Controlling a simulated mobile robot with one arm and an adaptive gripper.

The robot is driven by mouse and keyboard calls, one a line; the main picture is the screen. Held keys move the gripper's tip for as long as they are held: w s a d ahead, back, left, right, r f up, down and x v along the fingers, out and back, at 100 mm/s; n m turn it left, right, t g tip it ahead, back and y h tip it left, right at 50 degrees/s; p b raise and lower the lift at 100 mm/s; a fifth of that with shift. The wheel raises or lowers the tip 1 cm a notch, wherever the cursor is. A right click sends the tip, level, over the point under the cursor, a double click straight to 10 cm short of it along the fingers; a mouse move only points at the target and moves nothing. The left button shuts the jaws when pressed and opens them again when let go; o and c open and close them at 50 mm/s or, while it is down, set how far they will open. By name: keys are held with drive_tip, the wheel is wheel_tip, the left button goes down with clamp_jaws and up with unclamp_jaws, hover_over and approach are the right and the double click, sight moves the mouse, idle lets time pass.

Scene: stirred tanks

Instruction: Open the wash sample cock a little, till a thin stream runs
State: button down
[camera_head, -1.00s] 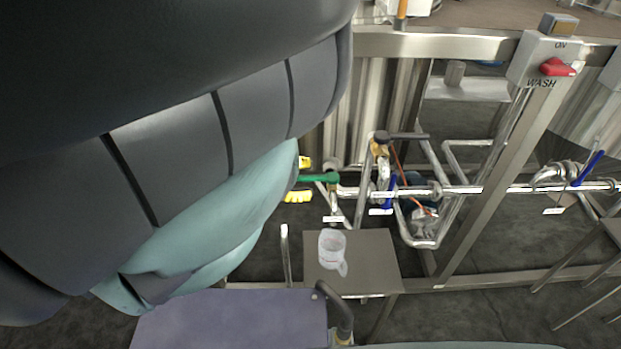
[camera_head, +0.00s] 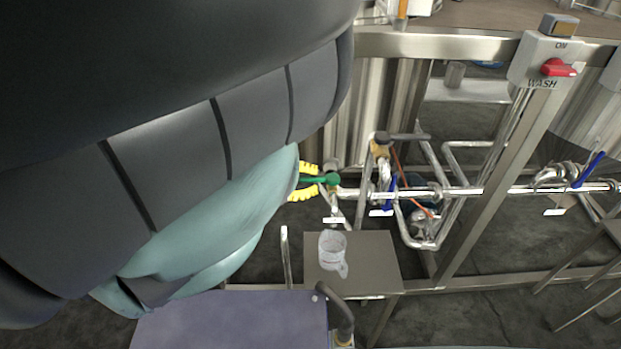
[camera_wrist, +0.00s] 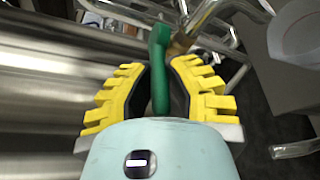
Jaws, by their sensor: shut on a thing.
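The green lever handle of a sample cock (camera_head: 332,179) sits at the left end of the horizontal steel pipe, with a small white tag hanging below; its wording is too small to read. My gripper (camera_head: 309,181) has its yellow ridged fingers on either side of the lever. In the wrist view, the green lever (camera_wrist: 160,42) runs between the two fingers, and my gripper (camera_wrist: 161,82) is shut on it. A clear jug (camera_head: 332,251) stands on a small grey table (camera_head: 375,262) below the cock. I see no stream; the cock's outlet is too small to make out.
Blue-handled valves (camera_head: 389,193) sit farther right on the same pipe (camera_head: 460,191). A slanting steel post (camera_head: 490,185) rises right of them to a WASH switch box (camera_head: 545,62) with a red knob. My arm hides the left side of the head view.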

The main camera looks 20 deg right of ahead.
drive_tip(key=shift+s+a+r+t+p, duration=0.15)
drive_tip(key=shift+t+p, duration=0.15)
drive_tip(key=shift+p, duration=0.25)
drive_tip(key=shift+s+f+n+t+y+p, duration=0.1)
drive_tip(key=shift+s+n+t+y+p, duration=0.35)
drive_tip(key=shift+n+t+p, duration=0.55)
drive_tip(key=shift+s+f+n+t+y+p, duration=0.1)
drive_tip(key=shift+s+n+t+y+p, duration=0.3)
drive_tip(key=shift+n+t+p, duration=0.55)
drive_tip(key=shift+s+f+n+t+y+p, duration=0.1)
drive_tip(key=shift+s+n+t+y+p, duration=0.4)
drive_tip(key=shift+n+t, duration=0.8)
drive_tip(key=shift+w+t, duration=0.1)
drive_tip(key=shift+t, duration=0.35)
drive_tip(key=c, duration=0.9)
unclamp_jaws()
drive_tip(key=shift+r, duration=0.15)
drive_tip(key=shift+c, duration=0.2)
drive_tip(key=v, duration=1.2)
